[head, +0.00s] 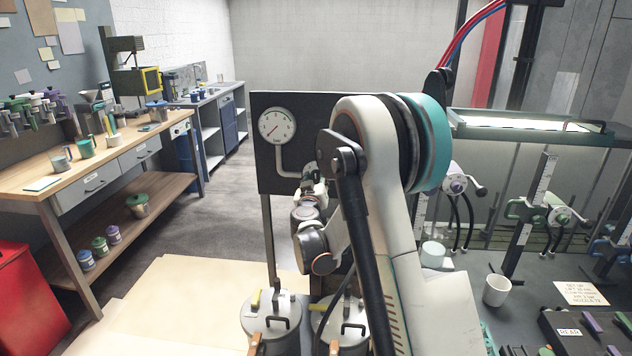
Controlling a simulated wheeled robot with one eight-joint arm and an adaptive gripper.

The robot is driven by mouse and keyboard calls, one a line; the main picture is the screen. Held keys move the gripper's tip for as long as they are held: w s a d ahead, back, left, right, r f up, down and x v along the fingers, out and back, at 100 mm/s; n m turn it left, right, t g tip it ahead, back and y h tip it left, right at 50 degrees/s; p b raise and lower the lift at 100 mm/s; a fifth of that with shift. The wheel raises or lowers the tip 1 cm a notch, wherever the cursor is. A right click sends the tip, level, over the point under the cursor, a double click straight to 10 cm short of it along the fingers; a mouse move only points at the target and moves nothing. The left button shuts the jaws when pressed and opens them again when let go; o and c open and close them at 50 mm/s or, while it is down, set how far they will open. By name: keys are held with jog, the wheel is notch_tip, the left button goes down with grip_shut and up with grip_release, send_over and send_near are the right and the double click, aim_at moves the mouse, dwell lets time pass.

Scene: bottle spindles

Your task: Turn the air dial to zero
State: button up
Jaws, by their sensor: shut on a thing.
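A round white gauge (277,125) is on the dark upright panel (262,170). Its red needle points to the lower left, at the low end of the scale. A grey pipe (279,158) runs from the gauge down and right to behind my gripper. My gripper (314,186) is in front of the panel, small and partly covered by my own arm. It is shut at the end of this pipe, where the air dial is. The dial itself is hidden behind my gripper and wrist, so its setting does not show.
Two lidded metal pots (270,318) stand below the panel. On the right, a grey bench (455,262) holds a white mug (497,290), stands with spindles and a paper note (581,293). A wooden workbench (118,163) is on the left. Pale sheets cover the floor between.

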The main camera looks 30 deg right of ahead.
jog(key=n+b, duration=0.1)
jog(key=n, duration=0.9)
jog(key=shift+n, duration=0.3)
jog(key=n, duration=0.3)
jog(key=shift+n+b, duration=0.3)
jog(key=shift+b, duration=0.1)
jog(key=n, duration=0.6)
jog(key=shift+r, duration=0.1)
jog(key=n, duration=0.5)
jog(key=shift+n+b, duration=0.3)
jog(key=o, duration=1.1)
jog(key=shift+c, duration=0.2)
jog(key=shift+s, duration=0.1)
